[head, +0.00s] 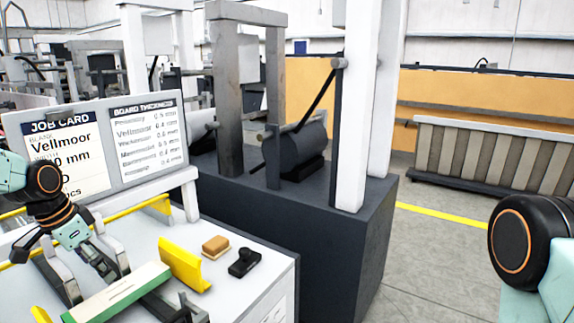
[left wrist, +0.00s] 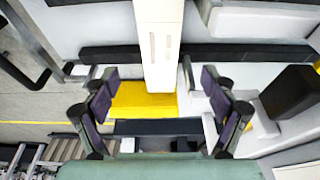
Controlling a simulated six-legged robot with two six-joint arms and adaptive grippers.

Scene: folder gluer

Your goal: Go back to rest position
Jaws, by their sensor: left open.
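My left gripper (head: 104,268) is at the left in the head view, over the white worktable (head: 235,285), close to a long white and green bar (head: 120,293). In the left wrist view my left gripper's two dark fingers (left wrist: 158,80) stand wide apart. A white bar (left wrist: 158,40) and a yellow block (left wrist: 140,100) show between them, with nothing clearly gripped. Whether the fingers touch anything is unclear. A black and orange joint of my right arm shows at the right edge of the head view; my right gripper is out of the picture.
A yellow angled piece (head: 184,264), a tan block (head: 215,246) and a black object (head: 244,262) lie on the table. The job card board (head: 98,150) stands behind it. A dark machine base (head: 335,245) is beyond. Grey floor (head: 430,265) is clear to the right.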

